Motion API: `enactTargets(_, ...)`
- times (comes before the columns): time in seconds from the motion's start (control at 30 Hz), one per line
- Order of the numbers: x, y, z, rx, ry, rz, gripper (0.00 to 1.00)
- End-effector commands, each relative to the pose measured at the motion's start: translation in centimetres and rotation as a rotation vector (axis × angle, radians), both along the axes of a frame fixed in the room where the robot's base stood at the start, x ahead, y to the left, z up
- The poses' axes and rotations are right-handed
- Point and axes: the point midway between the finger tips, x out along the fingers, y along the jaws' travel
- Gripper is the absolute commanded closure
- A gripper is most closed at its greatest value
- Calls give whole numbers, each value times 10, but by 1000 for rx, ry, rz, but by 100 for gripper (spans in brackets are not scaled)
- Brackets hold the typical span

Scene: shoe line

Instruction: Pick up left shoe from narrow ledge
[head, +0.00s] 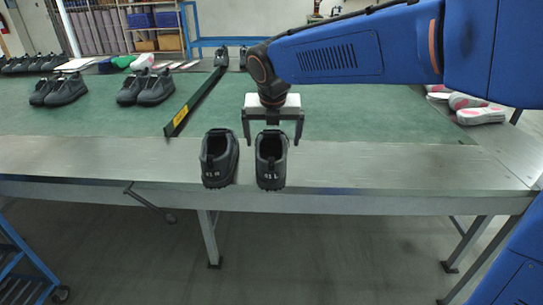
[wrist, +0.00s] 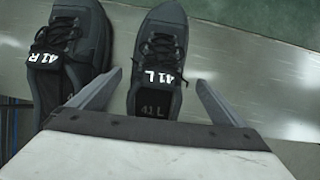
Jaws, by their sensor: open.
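Two dark shoes stand side by side on the narrow metal ledge (head: 110,160) along the front of the line. The left shoe (head: 271,172), marked "41 L" in the wrist view (wrist: 160,38), is on the right of the pair. The right shoe (head: 219,165), marked "41 R" in the wrist view (wrist: 66,48), stands just to its left. My gripper (head: 272,143) is open above the left shoe, its fingers apart on either side of it. In the wrist view my gripper (wrist: 160,80) shows the left shoe between its fingers, with its heel opening nearest; the fingers' contact cannot be told.
The green belt (head: 350,110) lies behind the ledge. A dark bar with a yellow end (head: 190,105) crosses the belt left of the shoes. More dark shoes (head: 145,87) stand at the left, and pale-soled shoes (head: 480,112) lie at the right. The ledge right of the pair is clear.

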Motion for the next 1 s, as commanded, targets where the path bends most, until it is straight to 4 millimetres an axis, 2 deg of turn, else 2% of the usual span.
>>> enactTargets(0.2, 11, 3, -27, -1, 1, 1, 4)
enactTargets(0.47, 13, 3, -31, 0, 0, 1, 4)
enactTargets(0.57, 13, 3, -31, 0, 0, 1, 23)
enactTargets(0.7, 13, 3, -31, 0, -1, 1, 56)
enactTargets(0.73, 13, 3, -30, 0, -1, 0, 61)
enactTargets(1.0, 13, 3, -27, 1, -2, 0, 61)
